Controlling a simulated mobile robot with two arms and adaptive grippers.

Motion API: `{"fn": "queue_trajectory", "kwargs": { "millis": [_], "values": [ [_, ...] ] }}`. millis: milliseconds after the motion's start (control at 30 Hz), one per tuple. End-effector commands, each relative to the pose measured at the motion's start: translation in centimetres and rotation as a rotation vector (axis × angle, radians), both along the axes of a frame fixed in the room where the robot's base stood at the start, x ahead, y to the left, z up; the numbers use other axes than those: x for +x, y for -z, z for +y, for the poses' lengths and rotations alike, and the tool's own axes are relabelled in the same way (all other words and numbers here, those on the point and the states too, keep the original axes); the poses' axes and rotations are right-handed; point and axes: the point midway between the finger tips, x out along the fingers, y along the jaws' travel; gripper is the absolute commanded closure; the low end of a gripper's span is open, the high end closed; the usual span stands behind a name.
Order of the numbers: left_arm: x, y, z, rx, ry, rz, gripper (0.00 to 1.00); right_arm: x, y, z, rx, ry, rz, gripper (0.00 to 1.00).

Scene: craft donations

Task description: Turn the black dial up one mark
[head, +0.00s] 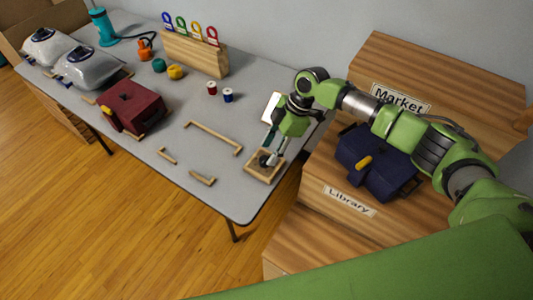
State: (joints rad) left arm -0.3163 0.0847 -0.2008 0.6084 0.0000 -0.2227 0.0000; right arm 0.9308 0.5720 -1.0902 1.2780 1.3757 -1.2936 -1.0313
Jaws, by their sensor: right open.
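The black dial (264,160) sits on a small wooden base (258,174) near the table's right front corner. My right gripper (269,159) points down over the base, with its fingers at or around the dial. The gripper is open. The fingers cover much of the dial, so its marks and pointer cannot be read, and contact cannot be told. My left gripper is not in view.
The grey table (200,165) holds wooden strips (213,137), a dark red box (132,107), thread spools (228,95) and a wooden rack (194,54). A navy box (378,160) sits on the wooden crate labelled Library (320,185); a Market crate (440,75) stands behind.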

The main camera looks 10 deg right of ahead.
Motion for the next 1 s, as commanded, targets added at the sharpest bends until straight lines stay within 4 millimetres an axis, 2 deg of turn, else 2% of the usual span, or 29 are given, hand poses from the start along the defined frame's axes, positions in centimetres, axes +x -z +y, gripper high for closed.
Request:
{"fn": "queue_trajectory", "kwargs": {
  "millis": [100, 200, 600, 633, 767, 1000],
  "values": [
    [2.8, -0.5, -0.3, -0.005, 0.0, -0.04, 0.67, -0.1, 1.6, 0.8, 0.001, -0.002, 0.001, 0.58],
    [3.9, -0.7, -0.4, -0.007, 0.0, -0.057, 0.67, 0.0, 2.6, 1.2, 0.0, 0.0, 0.001, 0.58],
    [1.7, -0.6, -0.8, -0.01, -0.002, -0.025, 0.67, 0.0, 3.4, 1.5, 0.0, -0.001, 0.0, 0.58],
    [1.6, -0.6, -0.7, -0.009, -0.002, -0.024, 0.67, 0.0, 3.4, 1.5, 0.0, -0.001, 0.0, 0.64],
    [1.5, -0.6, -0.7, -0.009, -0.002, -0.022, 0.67, 0.0, 3.4, 1.4, 0.0, -0.001, 0.0, 0.96],
    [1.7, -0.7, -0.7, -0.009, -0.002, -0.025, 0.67, 0.0, 3.4, 1.4, 0.0, 0.006, 0.0, 0.96]
  ]
}}
